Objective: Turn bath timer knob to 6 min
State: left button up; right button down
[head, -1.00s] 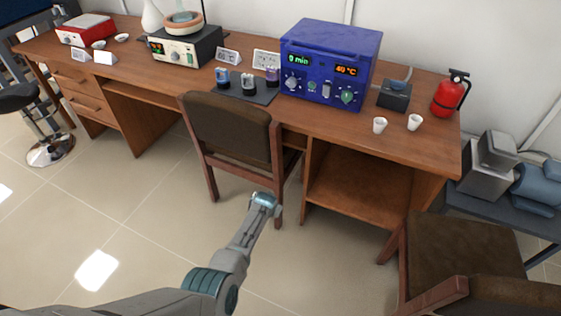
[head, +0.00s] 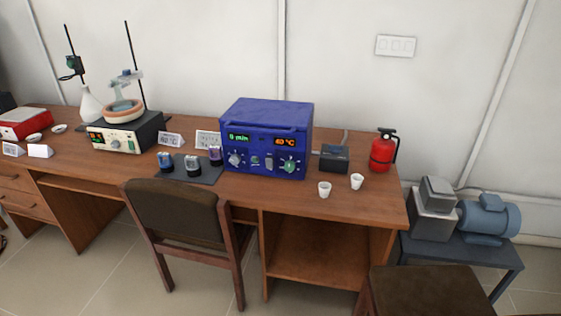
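The blue bath unit (head: 268,115) stands on the wooden desk, right of its middle. Its green display (head: 239,137) seems to read 0 min, though the digit is small. Its orange display (head: 285,142) reads about 40 °C. A pale knob (head: 235,159) sits below the green display, and a green-ringed knob (head: 289,166) sits below the orange one. Small switches are between them. The knob pointers are too small to read. Neither of my grippers is in view.
A brown chair (head: 178,218) stands before the desk, left of the blue unit. Two white cups (head: 324,189) and a red extinguisher (head: 382,152) are to its right. A second chair (head: 425,292) is at lower right.

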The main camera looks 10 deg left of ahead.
aim_at(235, 159)
jog(key=j+z, duration=0.8)
jog(key=k+j+z, duration=0.1)
jog(key=j+z, duration=0.3)
jog(key=k+j+z, duration=0.15)
jog(key=j+z, duration=0.25)
jog(key=j, duration=0.1)
